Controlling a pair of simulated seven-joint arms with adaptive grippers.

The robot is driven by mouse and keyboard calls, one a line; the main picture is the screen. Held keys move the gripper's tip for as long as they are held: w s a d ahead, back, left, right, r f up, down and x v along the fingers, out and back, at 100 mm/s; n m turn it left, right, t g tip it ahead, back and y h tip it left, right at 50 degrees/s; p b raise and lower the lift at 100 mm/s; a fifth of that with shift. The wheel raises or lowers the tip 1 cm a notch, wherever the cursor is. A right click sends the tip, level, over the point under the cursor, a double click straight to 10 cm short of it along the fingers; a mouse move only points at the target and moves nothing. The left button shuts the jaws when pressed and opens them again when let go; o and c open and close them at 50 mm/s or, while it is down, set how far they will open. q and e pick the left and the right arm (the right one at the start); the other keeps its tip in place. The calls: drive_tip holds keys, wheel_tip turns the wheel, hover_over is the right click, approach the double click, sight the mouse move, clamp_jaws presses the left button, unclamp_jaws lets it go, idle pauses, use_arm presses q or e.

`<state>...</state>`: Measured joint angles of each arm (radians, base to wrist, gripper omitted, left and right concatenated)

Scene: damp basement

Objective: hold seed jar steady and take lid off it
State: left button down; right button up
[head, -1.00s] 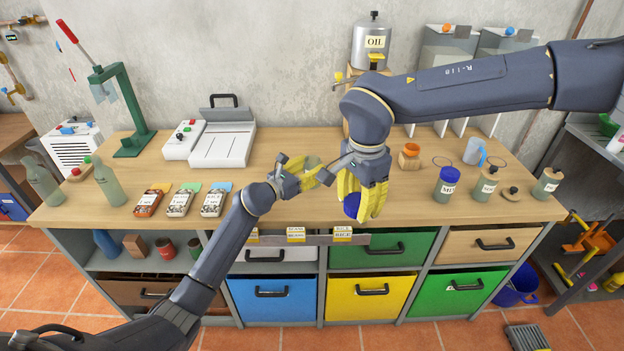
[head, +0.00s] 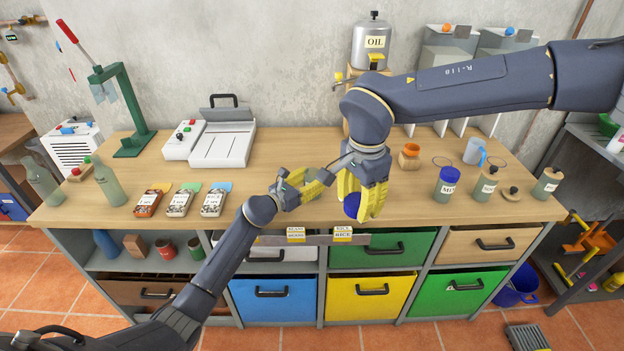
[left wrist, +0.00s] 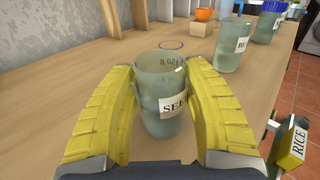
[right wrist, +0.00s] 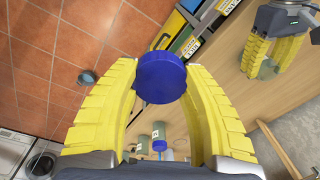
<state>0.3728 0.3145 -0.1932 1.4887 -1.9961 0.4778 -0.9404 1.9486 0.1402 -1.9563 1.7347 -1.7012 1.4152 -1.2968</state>
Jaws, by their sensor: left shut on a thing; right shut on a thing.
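The seed jar (left wrist: 162,112), grey-green glass with a partly hidden "SEE..." label, stands between the fingers of my left gripper (head: 314,182). My left gripper is shut on it. Its top is open, with no lid on it. The blue lid (right wrist: 161,77) is between the fingers of my right gripper (head: 368,200), which is shut on it. The lid also shows in the head view (head: 352,205), near the bench's front edge. The lid and jar are apart, the lid to the right. In the head view the jar is mostly hidden by my left fingers.
The wooden bench (head: 245,180) has drawers below. A blue-lidded jar (head: 447,187) and two other labelled jars stand at right. Three seed packets (head: 180,202) lie at left. A rail with rice and bean labels (head: 342,237) runs along the front edge. An orange-topped block (head: 409,156) sits further back.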

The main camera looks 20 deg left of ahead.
use_arm(q)
drive_tip(key=c, duration=0.6)
unclamp_jaws()
